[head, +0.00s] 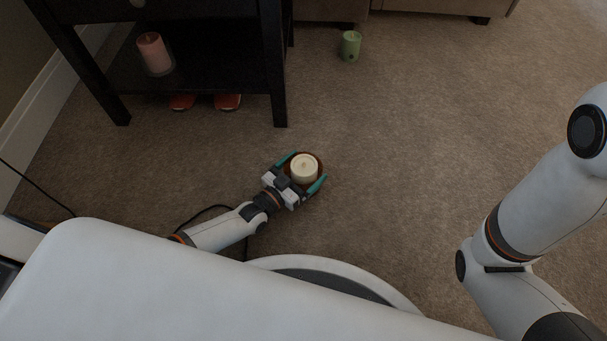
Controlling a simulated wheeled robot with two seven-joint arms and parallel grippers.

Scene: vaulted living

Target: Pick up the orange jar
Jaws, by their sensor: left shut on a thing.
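The orange jar (319,160) is on or just above the carpet near the middle of the head view. It looks dark orange-brown, with a cream candle-like top (304,168) that has a small wick. My left gripper (301,172) reaches it from the lower left. Its two teal fingers sit on opposite sides of the jar, shut on it. The jar looks upright. I cannot tell whether its base touches the floor. My right arm stands at the right side, but its gripper is out of the picture.
A dark side table (280,70) stands at the upper left, with a pink candle (154,53) on its lower shelf. Red shoes (228,101) lie beneath. A green candle (350,46) stands before the sofa (440,6). Carpet right of the jar is clear.

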